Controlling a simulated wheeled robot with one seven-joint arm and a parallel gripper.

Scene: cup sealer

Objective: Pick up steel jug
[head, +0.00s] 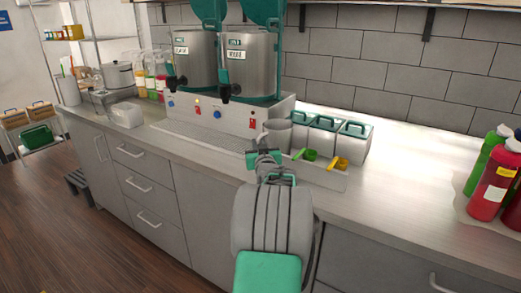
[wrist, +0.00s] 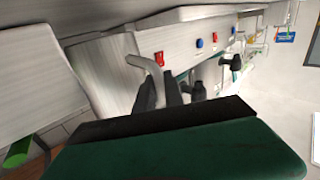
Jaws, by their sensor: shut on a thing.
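The steel jug (head: 278,134) is on or just above the counter, beside the lidded containers and in front of the dispenser machine. My gripper (head: 264,158) reaches it from the front and is shut on its handle. In the wrist view the bent grey handle (wrist: 148,64) runs down between the two dark fingers (wrist: 168,92). The jug's lower part is hidden behind my gripper in the head view. I cannot tell whether its base touches the counter.
Lidded steel containers (head: 325,137) stand right of the jug. A low tray (head: 322,177) with a green scoop (head: 310,154) and a yellow scoop (head: 339,162) is in front. The dispenser machine (head: 215,115) is behind left. Red and green bottles (head: 492,178) stand far right. Counter between is clear.

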